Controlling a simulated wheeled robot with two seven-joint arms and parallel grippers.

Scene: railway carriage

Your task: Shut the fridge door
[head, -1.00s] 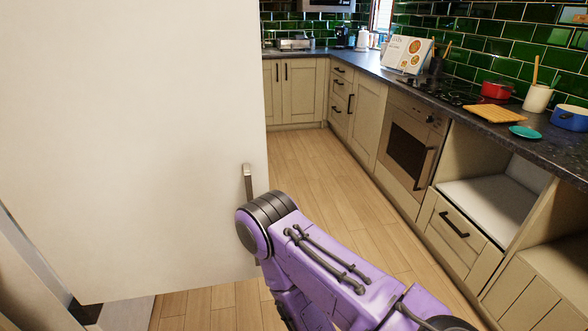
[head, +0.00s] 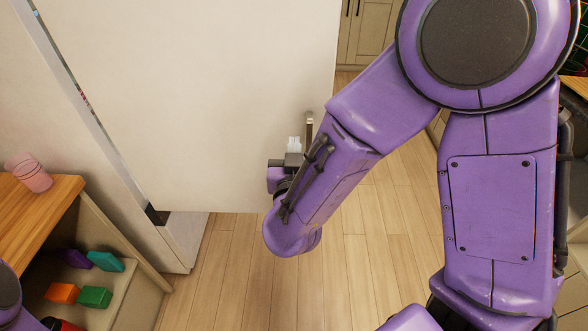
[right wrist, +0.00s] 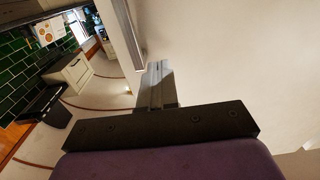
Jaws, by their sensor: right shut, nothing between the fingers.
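The fridge door (head: 210,90) is a large cream panel that stands open in the head view. Its vertical handle (head: 309,125) is near the free right edge and partly hidden by my right forearm. My right gripper (head: 293,143) is shut and empty, in front of the door just left of the handle. In the right wrist view the shut fingers (right wrist: 155,85) point at the cream door (right wrist: 235,60), and a grey bar, likely the handle (right wrist: 120,30), runs beside them. I cannot tell whether they touch the door. My left gripper is out of view.
A wooden-topped shelf unit (head: 50,215) at lower left bears a pink cup (head: 30,173) and holds several coloured blocks. The wood floor (head: 235,265) below the door is clear. Cream cabinets (head: 366,35) stand behind at the right.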

